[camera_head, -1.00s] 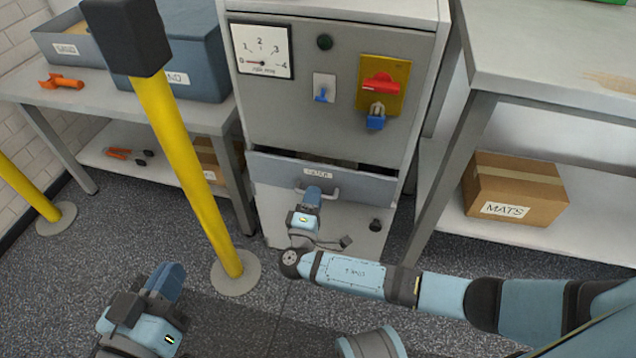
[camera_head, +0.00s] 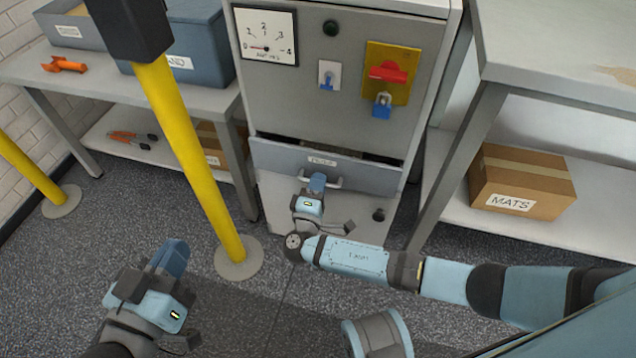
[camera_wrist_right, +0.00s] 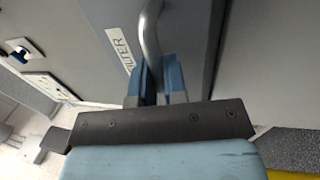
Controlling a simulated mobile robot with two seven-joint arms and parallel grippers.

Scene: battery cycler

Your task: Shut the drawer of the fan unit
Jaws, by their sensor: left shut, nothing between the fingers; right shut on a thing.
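The fan unit (camera_head: 340,100) is a grey cabinet with a gauge and a red switch on its front. Its drawer (camera_head: 375,178), below the panel, stands out a little, with a dark gap along its top edge. My right gripper (camera_head: 317,182) is shut on the drawer's handle (camera_head: 337,185). In the right wrist view, the blue fingers (camera_wrist_right: 158,82) close around the curved metal handle (camera_wrist_right: 151,38), beside a label on the drawer front (camera_wrist_right: 185,45). My left gripper (camera_head: 172,258) is shut and empty, low at the left, away from the unit.
A yellow post (camera_head: 190,160) on a round base stands left of the unit, near my left gripper. A bench (camera_head: 70,92) with bins is at the left. Another bench (camera_head: 560,88) with a MATS box (camera_head: 520,183) is at the right.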

